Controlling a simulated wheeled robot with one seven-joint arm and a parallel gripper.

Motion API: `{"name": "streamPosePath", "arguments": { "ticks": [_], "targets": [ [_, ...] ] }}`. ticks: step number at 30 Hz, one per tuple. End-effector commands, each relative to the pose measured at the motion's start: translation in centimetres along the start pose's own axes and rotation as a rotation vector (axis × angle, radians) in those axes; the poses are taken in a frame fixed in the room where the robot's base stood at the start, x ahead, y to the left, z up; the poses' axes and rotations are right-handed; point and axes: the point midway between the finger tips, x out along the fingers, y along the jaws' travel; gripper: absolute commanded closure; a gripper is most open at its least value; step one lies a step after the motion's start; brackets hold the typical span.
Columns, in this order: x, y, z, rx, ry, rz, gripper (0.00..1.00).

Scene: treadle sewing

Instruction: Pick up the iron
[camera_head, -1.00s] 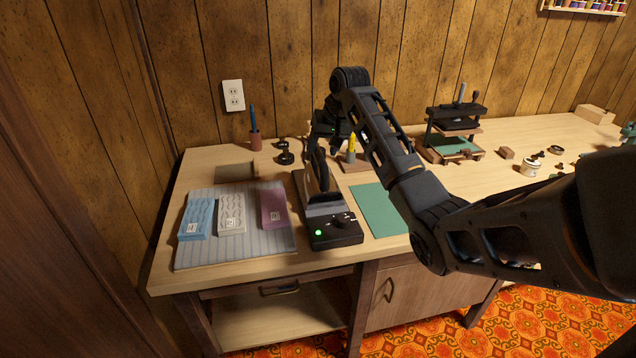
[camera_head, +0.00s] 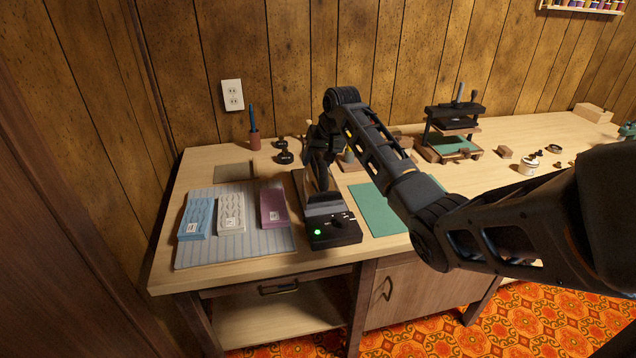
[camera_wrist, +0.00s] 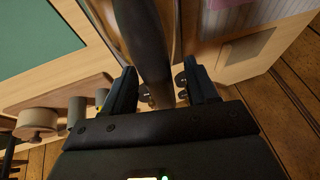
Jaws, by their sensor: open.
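The iron (camera_head: 319,180) is dark and stands tilted on its black station (camera_head: 333,230), whose green light is lit, near the front middle of the bench. My gripper (camera_head: 322,148) is over the iron from behind and hides its upper part in the head view. In the wrist view, the iron's dark handle (camera_wrist: 146,42) runs between the two spread fingers of my gripper (camera_wrist: 161,70). The fingers are open on either side of it, and I see a gap at the right finger. Contact at the left finger is hard to tell.
A striped mat (camera_head: 240,255) with blue, white and purple fabric packs lies left of the station. A green mat (camera_head: 378,212) lies right of it. Dark knobbed items (camera_head: 284,155) and a pen cup (camera_head: 254,140) stand behind. A small press (camera_head: 455,130) stands further right.

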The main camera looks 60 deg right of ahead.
Motion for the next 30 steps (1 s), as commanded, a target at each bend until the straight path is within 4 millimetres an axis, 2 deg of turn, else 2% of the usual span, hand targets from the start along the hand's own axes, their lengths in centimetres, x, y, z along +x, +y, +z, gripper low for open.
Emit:
{"name": "streamPosePath", "arguments": {
  "ticks": [14,30],
  "targets": [
    [0.27,0.08,0.14,0.0,-0.001,0.001,0.43],
    [0.25,0.13,0.11,0.001,0.0,0.001,0.95]
  ]
}}
